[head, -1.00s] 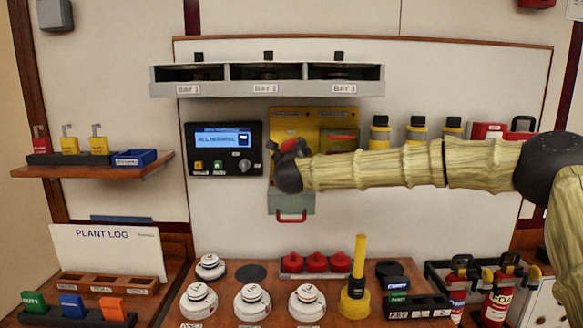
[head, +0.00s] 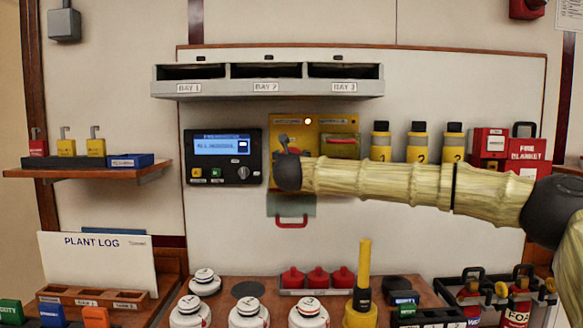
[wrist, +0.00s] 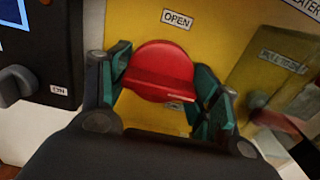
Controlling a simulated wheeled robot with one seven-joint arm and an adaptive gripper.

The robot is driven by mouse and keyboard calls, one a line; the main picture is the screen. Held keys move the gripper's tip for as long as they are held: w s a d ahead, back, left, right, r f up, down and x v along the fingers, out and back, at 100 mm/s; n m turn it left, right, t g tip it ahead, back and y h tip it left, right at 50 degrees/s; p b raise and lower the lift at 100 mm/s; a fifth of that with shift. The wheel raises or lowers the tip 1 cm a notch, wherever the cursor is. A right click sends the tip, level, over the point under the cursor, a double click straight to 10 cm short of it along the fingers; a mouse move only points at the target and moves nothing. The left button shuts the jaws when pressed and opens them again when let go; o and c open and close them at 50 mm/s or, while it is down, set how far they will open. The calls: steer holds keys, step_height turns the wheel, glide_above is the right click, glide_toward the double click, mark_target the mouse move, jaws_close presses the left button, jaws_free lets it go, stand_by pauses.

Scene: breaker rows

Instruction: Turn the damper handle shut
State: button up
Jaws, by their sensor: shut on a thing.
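The damper handle (wrist: 158,72) is a red disc with a raised red bar on a yellow panel (wrist: 135,22). In the wrist view the bar lies nearly level, slightly tilted, between my gripper's two fingers (wrist: 163,78), which are shut on it. An "OPEN" label (wrist: 177,19) sits above the disc; a small label below is partly hidden and unreadable. In the head view my gripper (head: 284,146) is at the left half of the yellow panel (head: 285,123) and hides the handle. A small light (head: 308,121) glows at the panel's top.
A control box with a screen (head: 226,157) is close left of my gripper. A second red handle (head: 341,141) is close right. The bay shelf (head: 265,88) juts out above. Yellow canisters (head: 420,143) stand right, behind my forearm. The desk below is crowded.

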stand_by(0.5)
steer(key=o, duration=1)
steer(key=s, duration=1.2)
